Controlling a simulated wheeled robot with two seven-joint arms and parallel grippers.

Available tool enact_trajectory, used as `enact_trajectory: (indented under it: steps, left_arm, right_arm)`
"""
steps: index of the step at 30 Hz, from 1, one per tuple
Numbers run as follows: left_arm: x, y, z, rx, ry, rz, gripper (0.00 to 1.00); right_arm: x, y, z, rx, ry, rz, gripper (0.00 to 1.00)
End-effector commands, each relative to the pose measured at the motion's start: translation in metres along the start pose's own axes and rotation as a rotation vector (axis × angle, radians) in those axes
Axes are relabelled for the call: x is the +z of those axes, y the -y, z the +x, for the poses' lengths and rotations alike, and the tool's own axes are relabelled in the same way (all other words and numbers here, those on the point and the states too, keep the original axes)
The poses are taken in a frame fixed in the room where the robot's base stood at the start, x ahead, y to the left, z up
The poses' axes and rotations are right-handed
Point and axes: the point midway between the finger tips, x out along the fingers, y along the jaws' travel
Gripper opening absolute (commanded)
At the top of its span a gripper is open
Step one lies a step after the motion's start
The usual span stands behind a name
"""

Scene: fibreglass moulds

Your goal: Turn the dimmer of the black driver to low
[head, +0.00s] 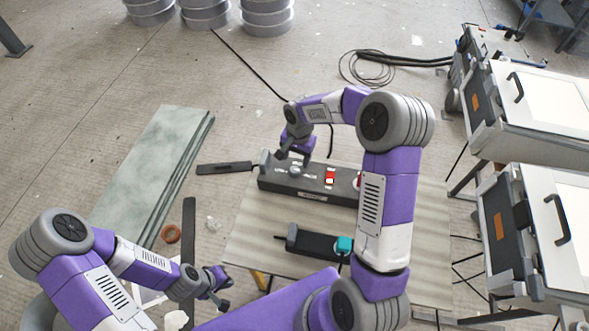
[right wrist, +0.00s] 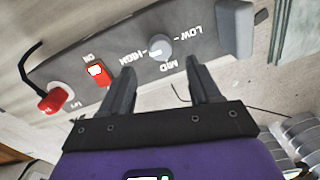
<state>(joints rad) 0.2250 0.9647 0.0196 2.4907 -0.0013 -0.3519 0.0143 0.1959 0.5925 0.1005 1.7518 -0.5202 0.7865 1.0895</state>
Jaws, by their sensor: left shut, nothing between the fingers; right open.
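The black driver (head: 312,186) is a long dark box on the table, with a red switch (head: 330,176) on top. In the right wrist view its panel (right wrist: 200,40) shows the labels LOW, MID and HIGH around a round grey dimmer knob (right wrist: 161,46). The knob's small white mark appears to face the HIGH side. My right gripper (right wrist: 159,66) is open, its fingers pointing at the knob, with the knob just beyond and between the tips. Contact cannot be told. In the head view the right gripper (head: 287,158) is over the box's left end. My left gripper (head: 222,293) is shut and empty, lower left.
A red knob (right wrist: 54,101) with a black cable stands beyond the switch. A second dark device (head: 315,243) with a teal part lies nearer on the table. Flat greenish sheets (head: 150,165) are at left; white-lidded cases (head: 545,225) stand at right.

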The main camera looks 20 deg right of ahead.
Motion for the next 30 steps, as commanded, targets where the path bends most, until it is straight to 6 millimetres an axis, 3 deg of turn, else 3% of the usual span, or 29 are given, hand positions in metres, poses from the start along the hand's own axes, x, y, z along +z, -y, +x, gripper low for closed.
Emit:
enact_trajectory:
  steps: [6,12,23,30]
  left_arm:
    - [0.0,0.003,0.007,0.0,0.0,0.0,0.0]
    - [-0.001,0.004,0.011,0.0,0.0,0.0,0.0]
    - [-0.001,0.004,0.011,0.0,0.0,0.0,0.0]
    - [-0.001,0.004,0.011,0.0,0.0,0.0,0.0]
  right_arm:
    - [0.001,-0.001,0.037,0.003,0.003,-0.001,0.62]
    - [0.001,0.0,0.06,0.001,0.002,-0.001,0.62]
    - [0.0,0.0,0.066,-0.001,0.0,0.0,0.62]
    - [0.0,0.0,0.066,0.0,0.0,0.0,0.27]
